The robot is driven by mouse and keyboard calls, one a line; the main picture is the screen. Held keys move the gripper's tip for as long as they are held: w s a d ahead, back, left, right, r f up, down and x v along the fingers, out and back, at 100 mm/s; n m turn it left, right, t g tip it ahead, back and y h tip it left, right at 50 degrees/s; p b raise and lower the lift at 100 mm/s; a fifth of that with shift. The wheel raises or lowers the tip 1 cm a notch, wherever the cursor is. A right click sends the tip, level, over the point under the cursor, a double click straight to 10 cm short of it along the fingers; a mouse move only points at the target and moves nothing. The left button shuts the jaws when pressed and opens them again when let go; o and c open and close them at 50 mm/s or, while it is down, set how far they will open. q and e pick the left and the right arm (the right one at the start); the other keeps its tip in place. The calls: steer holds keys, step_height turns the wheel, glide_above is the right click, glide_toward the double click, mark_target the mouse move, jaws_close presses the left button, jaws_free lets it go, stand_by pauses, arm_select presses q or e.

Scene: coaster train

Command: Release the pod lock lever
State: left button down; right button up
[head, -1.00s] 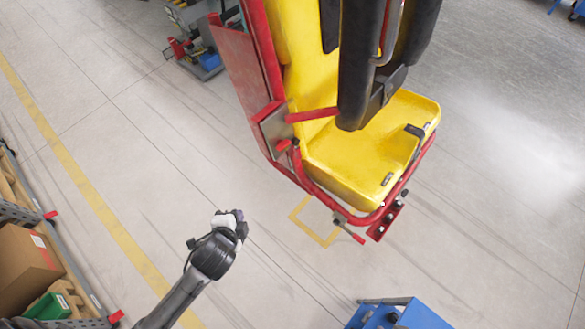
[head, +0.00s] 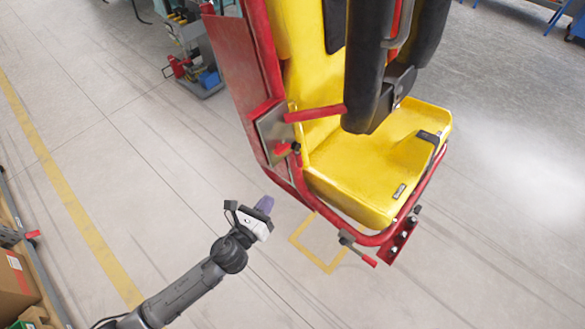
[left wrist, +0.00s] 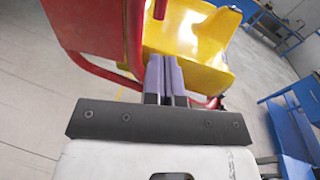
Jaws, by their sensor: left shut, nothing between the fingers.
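The yellow seat pod (head: 365,170) with its red frame fills the upper middle of the head view; it also shows in the left wrist view (left wrist: 190,35). A lever with a red grip (head: 362,255) juts from the frame below the seat's front. Another short red handle (head: 283,149) sits by a grey plate on the pod's left side. I cannot tell for sure which is the pod lock lever. My left gripper (head: 265,204) is shut and empty, in the air left of the seat frame. Its purple fingers (left wrist: 164,75) are together, pointing at the pod.
Black padded restraints (head: 368,65) hang over the seat. A red side panel (head: 235,85) stands along its left. Shelving with boxes (head: 14,285) is at the lower left, and a grey machine (head: 190,45) stands behind. The floor between is open.

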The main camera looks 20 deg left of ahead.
mark_target(297, 162)
arm_select(q)
steer(key=shift+w, duration=0.1)
steer(key=w, duration=0.4)
steer(key=w+d, duration=0.1)
steer(key=w, duration=0.4)
steer(key=w+d, duration=0.1)
steer(key=w, duration=0.3)
steer(key=shift+w+f, duration=0.3)
steer(key=shift+w, duration=0.05)
